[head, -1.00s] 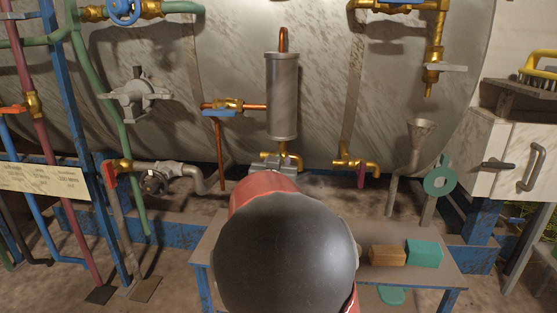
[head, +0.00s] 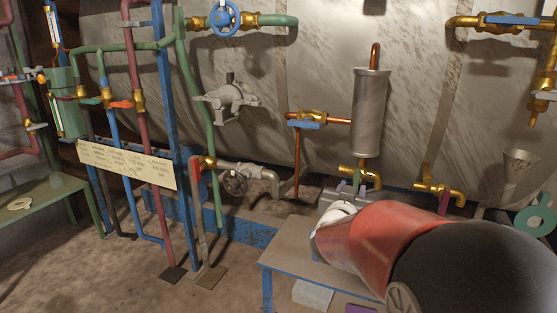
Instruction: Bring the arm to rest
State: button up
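My arm, red with a dark rounded joint, reaches across the lower right of the head view, over the small blue-legged table (head: 285,258). A white part of the arm shows at its far end, close to the grey fitting under the upright metal cylinder (head: 369,112). My gripper's fingers cannot be made out; the arm hides that area. Whether it holds anything does not show.
A large metal tank (head: 320,40) fills the back, with brass valves and pipes. Left stand blue, red and green pipes with a paper sign (head: 125,165) and a green bench (head: 40,195). A pale block (head: 312,293) sits low by the table. Floor at lower left is clear.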

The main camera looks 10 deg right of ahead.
jog(key=s+a+r+n+g+y+p, duration=0.2)
jog(key=s+a+n+g+y+p, duration=0.3)
jog(key=s+a+y, duration=0.75)
jog(key=s+a+f+n+g+h+p, duration=0.1)
jog(key=s+n+g+h+p, duration=0.1)
jog(key=s, duration=1.4)
jog(key=shift+f+g+h+p, duration=0.4)
jog(key=shift+g+p, duration=0.2)
jog(key=shift+g, duration=0.6)
jog(key=shift+s+a+r, duration=0.1)
